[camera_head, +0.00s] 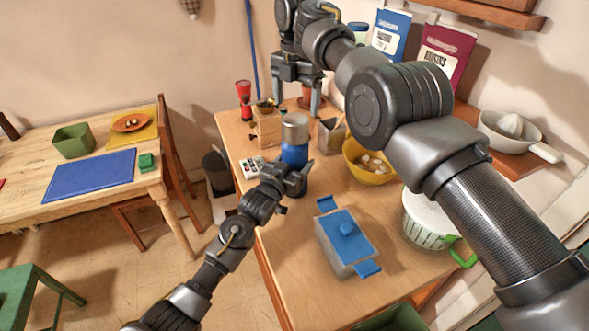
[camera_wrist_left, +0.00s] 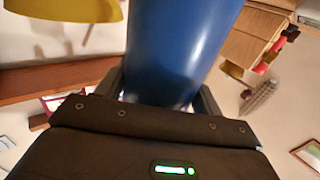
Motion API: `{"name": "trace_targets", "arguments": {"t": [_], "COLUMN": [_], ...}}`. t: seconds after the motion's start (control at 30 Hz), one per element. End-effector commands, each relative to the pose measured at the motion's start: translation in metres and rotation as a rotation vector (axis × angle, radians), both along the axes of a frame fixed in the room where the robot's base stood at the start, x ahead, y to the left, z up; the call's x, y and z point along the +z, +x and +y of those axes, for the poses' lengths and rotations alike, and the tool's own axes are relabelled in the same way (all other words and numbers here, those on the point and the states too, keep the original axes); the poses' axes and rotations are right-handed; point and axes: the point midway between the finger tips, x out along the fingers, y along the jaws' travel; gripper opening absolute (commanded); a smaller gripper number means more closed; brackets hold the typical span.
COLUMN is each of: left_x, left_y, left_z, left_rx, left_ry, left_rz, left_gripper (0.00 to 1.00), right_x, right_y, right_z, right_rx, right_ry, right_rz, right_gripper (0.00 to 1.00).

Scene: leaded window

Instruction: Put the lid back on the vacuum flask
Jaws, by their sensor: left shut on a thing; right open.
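The vacuum flask (camera_head: 294,154) has a blue body and a silvery top; it stands upright on the wooden counter. I cannot tell whether that silvery top is the lid or the bare steel neck. My left gripper (camera_head: 289,172) is shut around the blue body. In the left wrist view the flask (camera_wrist_left: 182,45) fills the space between the fingers of the left gripper (camera_wrist_left: 163,95). My right gripper (camera_head: 296,103) is open, its fingers pointing down above and behind the flask's top, with no held thing visible between them. No separate lid is distinguishable.
The counter (camera_head: 290,235) also holds a wooden grinder (camera_head: 267,129), a red hourglass-shaped item (camera_head: 244,99), a white calculator-like item (camera_head: 251,167), a yellow bowl (camera_head: 362,172), a grey dish with blue lid (camera_head: 345,240) and a white pot (camera_head: 425,222). The counter's left-front stretch is clear.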

Motion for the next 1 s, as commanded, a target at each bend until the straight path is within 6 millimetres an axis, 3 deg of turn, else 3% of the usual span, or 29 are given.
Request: {"name": "trace_targets", "arguments": {"t": [0.23,0.67,1.0], "left_x": [-0.008,-0.008,-0.009], "left_y": [0.0,0.0,0.0], "left_z": [0.002,0.002,0.002], "left_rx": [0.003,0.003,0.003], "left_ry": [0.01,0.012,0.011], "left_rz": [0.013,0.013,0.014], "left_gripper": [0.03,0.03,0.03], "right_x": [-0.001,-0.003,-0.043], "right_y": [-0.001,-0.001,0.0], "right_z": [0.001,0.001,0.0], "right_rx": [0.185,0.199,0.196], "right_ry": [-0.007,-0.008,-0.01], "right_rz": [0.003,0.004,0.012], "right_gripper": [0.83,0.83,0.83]}}
